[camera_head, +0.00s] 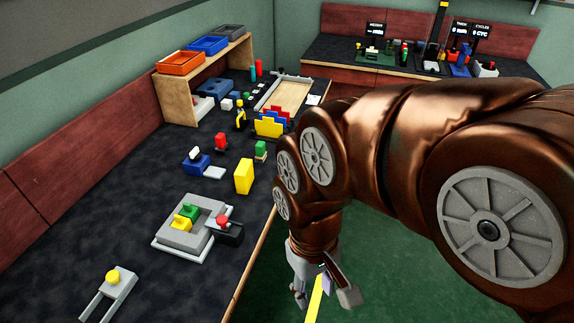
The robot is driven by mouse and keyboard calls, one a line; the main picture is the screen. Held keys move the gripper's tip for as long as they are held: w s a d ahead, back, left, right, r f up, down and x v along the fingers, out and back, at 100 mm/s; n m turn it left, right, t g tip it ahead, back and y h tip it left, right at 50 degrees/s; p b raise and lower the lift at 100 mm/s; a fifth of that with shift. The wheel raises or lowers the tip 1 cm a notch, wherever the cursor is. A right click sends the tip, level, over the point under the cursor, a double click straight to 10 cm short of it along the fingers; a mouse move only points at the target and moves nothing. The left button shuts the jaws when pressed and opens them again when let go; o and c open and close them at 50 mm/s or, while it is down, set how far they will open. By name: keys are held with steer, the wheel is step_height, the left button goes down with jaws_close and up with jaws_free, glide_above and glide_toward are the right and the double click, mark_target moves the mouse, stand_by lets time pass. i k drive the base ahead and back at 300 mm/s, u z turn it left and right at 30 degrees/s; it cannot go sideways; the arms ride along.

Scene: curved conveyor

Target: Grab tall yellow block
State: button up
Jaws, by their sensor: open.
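A tall yellow block (244,176) stands upright on the dark table, near its right edge. My gripper (322,288) hangs at the lower middle, over the green floor, to the right of the table edge. It is open and apart from the block, lower in the picture and to its right. A yellow strip shows below the fingers; it looks like a floor marking, though I cannot tell for sure. Nothing covers the block.
A grey tray (162,240) with green and yellow pieces sits nearer on the table (80,215). A blue block (193,166), a green-topped piece (261,149) and yellow panels (268,128) stand around the block. A wooden shelf (176,100) holds bins behind.

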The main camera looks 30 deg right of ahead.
mark_target(243, 175)
steer(key=u, duration=2.95)
steer(key=k, duration=0.6)
steer(key=z, duration=1.45)
